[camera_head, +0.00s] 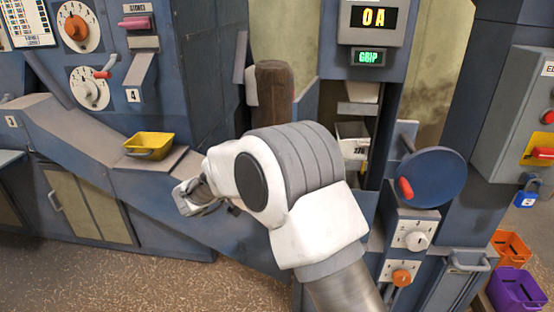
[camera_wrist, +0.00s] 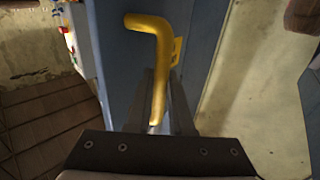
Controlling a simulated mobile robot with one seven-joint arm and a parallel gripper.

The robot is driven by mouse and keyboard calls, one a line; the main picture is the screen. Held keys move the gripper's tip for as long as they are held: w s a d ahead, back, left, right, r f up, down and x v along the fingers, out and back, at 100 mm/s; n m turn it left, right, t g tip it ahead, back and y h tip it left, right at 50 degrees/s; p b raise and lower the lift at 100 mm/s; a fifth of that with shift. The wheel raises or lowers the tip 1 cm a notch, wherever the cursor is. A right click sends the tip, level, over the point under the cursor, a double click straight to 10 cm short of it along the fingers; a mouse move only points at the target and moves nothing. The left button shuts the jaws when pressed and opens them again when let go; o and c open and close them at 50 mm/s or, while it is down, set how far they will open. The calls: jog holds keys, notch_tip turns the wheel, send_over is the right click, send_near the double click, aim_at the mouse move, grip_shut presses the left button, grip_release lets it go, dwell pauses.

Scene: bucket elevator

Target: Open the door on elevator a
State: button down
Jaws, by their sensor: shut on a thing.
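In the wrist view, a bent yellow handle (camera_wrist: 150,30) stands against a blue panel (camera_wrist: 115,60). My gripper (camera_wrist: 163,100) has its two dark fingers on either side of the handle's straight part and is shut on it. A small yellow tag (camera_wrist: 177,50) sits beside the handle. In the head view, my white arm covers the middle of the machine, and the handle and the grip on it cannot be made out there. A display (camera_head: 373,17) on the machine reads "0 A", with a green "GRIP" sign (camera_head: 370,57) below it. I cannot tell which panel is the door.
A yellow bin (camera_head: 148,145) sits on the sloped blue casing at left. A blue wheel with a red knob (camera_head: 432,178) and dials (camera_head: 414,237) are right of my arm. Orange (camera_head: 512,247) and purple (camera_head: 517,290) bins stand at lower right. Brown floor is open at lower left.

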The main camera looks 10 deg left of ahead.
jog(key=shift+r, duration=0.15)
jog(key=c, duration=0.8)
grip_release()
jog(key=shift+w+d, duration=0.1)
jog(key=v, duration=1.7)
jog(key=shift+s+p, duration=0.25)
jog(key=shift+p, duration=0.05)
